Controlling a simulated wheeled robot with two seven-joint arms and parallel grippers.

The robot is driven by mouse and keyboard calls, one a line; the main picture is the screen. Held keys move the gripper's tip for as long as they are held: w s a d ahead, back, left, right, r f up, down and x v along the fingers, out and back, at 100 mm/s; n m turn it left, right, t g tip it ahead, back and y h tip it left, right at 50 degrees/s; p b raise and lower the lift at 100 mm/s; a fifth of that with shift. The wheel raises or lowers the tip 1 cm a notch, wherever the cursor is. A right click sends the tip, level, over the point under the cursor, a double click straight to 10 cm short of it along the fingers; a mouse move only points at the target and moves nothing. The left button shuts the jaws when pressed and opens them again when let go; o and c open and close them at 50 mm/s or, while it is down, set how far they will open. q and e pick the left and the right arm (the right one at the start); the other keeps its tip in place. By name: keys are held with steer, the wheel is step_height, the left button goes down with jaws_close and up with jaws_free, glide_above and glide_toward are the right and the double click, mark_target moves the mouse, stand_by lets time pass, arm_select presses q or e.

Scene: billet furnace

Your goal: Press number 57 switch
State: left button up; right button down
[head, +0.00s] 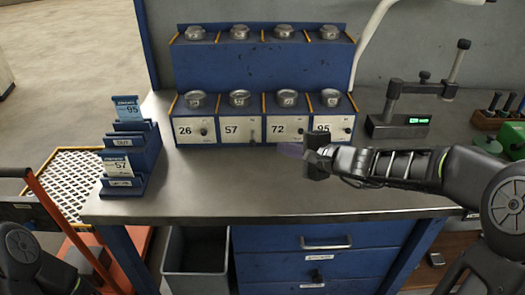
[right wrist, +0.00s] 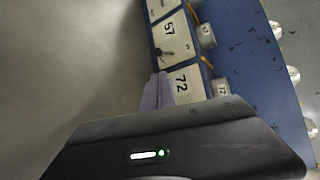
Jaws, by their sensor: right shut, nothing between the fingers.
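The number 57 plate (head: 232,132) is white with a small dark switch (head: 253,131) on its right side. It is in the lower row of a blue rack, between plates 26 and 72. In the right wrist view, the 57 plate (right wrist: 169,29) and its dark switch (right wrist: 165,53) show near the top. My right gripper (head: 290,149) is shut and empty, in front of and below the 72 plate (head: 278,129), to the right of the 57 switch. Its purple fingertips (right wrist: 157,92) appear beside the 72 plate in the wrist view. My left gripper is out of view.
Plates 26 (head: 186,130) and 95 (head: 323,127) flank the row, with metal-lidded holders above. A blue card stand (head: 130,160) is at the bench's left. A black device with a green display (head: 398,126) stands to the right. The bench front (head: 215,190) is clear.

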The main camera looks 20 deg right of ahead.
mark_target(253, 138)
stand_by(0.4)
steer(key=p+x, duration=0.1)
steer(key=x, duration=0.9)
